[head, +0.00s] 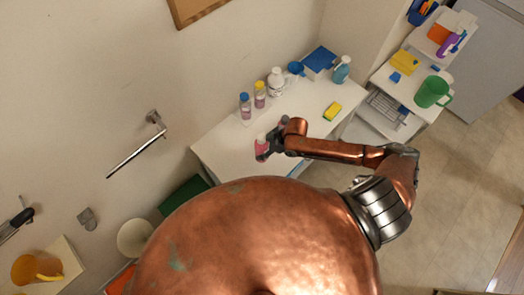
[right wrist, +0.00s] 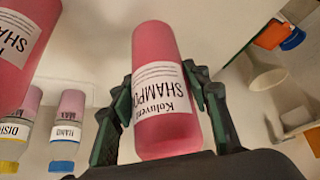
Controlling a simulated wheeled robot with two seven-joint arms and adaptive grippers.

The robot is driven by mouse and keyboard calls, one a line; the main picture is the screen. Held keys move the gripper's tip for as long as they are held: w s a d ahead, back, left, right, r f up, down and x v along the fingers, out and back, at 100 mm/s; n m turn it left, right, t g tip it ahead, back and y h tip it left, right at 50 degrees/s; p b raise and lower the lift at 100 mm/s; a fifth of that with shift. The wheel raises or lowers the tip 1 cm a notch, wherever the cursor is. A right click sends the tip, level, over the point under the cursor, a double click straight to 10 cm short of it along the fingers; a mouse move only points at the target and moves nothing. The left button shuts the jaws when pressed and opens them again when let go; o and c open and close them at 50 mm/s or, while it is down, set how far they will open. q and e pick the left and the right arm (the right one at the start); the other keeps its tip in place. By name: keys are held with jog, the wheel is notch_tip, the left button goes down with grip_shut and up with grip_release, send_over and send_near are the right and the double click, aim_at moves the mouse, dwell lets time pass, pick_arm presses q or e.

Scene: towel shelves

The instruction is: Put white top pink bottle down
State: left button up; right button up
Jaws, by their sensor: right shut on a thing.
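A pink bottle (right wrist: 160,75) with a white SHAMPOO label sits between the fingers of my right gripper (right wrist: 160,112), which is shut on it. The label reads upside down in the right wrist view. No white top shows on it there. In the head view my right gripper (head: 270,145) is over the near left part of the white table (head: 215,145), with pink (head: 261,153) showing at its fingers. Whether the bottle touches the table I cannot tell. A second pink SHAMPOO bottle (right wrist: 22,40) is at the upper left of the wrist view. My left gripper is not in view.
Behind stand a blue-capped bottle (head: 245,106), a yellow-capped bottle (head: 260,95), a white bottle (head: 276,83), a blue cup (head: 296,68) and a blue spray bottle (head: 342,70). A yellow sponge (head: 332,111) lies right. Bare table separates them.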

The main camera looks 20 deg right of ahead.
jog(key=shift+w+d+f, duration=0.1)
jog(key=shift+w+f, duration=0.35)
jog(key=shift+f, duration=1.55)
jog(key=shift+f, duration=0.1)
jog(key=o, duration=1.6)
jog(key=shift+s, duration=0.1)
jog(key=shift+c, duration=0.2)
jog(key=v, duration=1.2)
jog(key=shift+b, duration=0.35)
